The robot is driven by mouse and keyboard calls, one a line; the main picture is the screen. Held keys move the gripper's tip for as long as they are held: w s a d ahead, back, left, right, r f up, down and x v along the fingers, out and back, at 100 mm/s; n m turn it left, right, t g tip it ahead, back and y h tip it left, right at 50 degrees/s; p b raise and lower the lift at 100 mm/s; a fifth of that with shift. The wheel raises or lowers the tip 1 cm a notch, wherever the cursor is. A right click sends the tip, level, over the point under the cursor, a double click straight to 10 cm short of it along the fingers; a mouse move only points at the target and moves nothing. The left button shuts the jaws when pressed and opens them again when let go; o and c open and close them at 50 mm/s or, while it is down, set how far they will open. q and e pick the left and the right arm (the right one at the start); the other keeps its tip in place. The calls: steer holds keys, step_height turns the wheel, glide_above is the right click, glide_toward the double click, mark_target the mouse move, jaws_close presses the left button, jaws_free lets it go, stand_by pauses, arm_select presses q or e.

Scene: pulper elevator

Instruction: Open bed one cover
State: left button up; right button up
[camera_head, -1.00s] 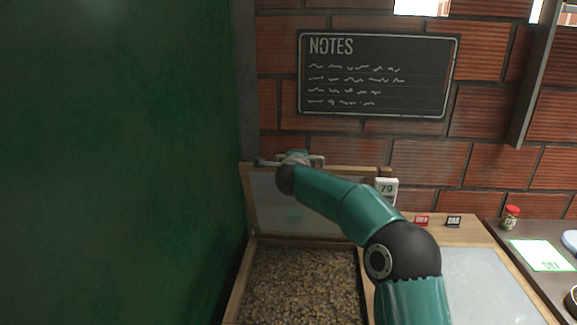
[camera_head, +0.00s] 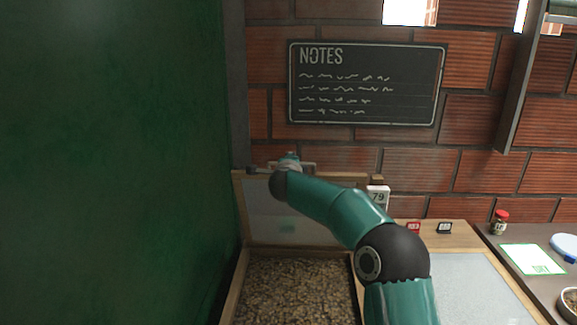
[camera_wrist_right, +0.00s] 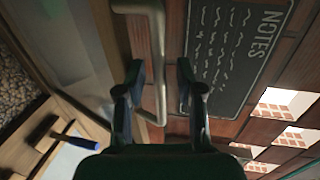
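The wood-framed cover with a pale panel (camera_head: 262,216) stands raised, close to upright, at the back of an open bed of brown grains (camera_head: 292,290). Its metal handle (camera_head: 307,165) is at the top edge. My right arm reaches over to this handle, and the wrist partly hides it. In the right wrist view the handle (camera_wrist_right: 158,60) runs between the two fingers of my right gripper (camera_wrist_right: 161,72). The fingers are apart, with gaps visible beside the bar. My left gripper is not in view.
A second bed with a closed pale cover (camera_head: 470,285) lies to the right. Small red and black signs (camera_head: 444,228) and a card marked 79 (camera_head: 378,196) stand behind. A green wall (camera_head: 110,160) is close on the left. A brick wall with a notes board (camera_head: 366,84) is behind.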

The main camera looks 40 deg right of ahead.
steer(key=v, duration=1.2)
steer(key=shift+w+f, duration=0.1)
steer(key=shift+f, duration=0.05)
